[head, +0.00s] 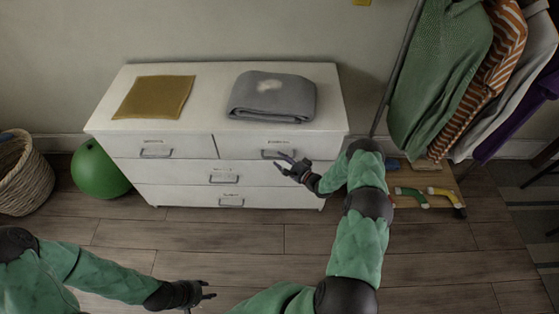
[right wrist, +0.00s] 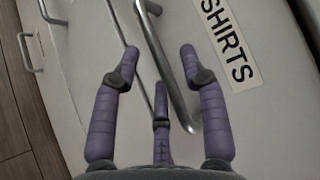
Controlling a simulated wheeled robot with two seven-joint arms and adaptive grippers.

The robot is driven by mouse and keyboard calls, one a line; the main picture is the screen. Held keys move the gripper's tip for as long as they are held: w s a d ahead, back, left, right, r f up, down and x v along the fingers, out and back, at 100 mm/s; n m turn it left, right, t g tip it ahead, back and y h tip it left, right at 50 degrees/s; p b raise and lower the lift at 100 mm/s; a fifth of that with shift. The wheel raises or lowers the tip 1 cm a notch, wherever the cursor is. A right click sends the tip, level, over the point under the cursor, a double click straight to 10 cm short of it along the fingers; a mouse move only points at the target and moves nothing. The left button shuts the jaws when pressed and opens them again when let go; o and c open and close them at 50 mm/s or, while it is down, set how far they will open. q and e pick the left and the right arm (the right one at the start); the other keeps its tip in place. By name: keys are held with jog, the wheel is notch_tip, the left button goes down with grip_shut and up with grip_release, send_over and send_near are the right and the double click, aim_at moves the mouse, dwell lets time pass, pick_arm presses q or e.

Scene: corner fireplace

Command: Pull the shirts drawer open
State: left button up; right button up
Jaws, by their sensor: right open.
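The shirts drawer (head: 240,147) is the top right drawer of a white dresser, and it is shut. Its SHIRTS label (right wrist: 230,42) reads clearly in the right wrist view. Its grey bar handle (right wrist: 166,62) runs between the spread fingers of my right gripper (right wrist: 160,62). In the head view my right gripper (head: 284,160) is at the drawer front, over the right part of that handle (head: 268,154). It is open and not closed on the handle. My left gripper (head: 207,290) is empty and open above the floor, well away from the dresser.
A mustard cloth (head: 154,97) and a folded grey garment (head: 272,96) lie on the dresser top. A green ball (head: 98,172) and wicker basket (head: 22,178) stand left. A clothes rack (head: 398,68) with hanging clothes stands right. The floor before the dresser is clear.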

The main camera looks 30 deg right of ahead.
jog(key=shift+x, duration=0.75)
jog(key=shift+c, duration=0.3)
grip_shut()
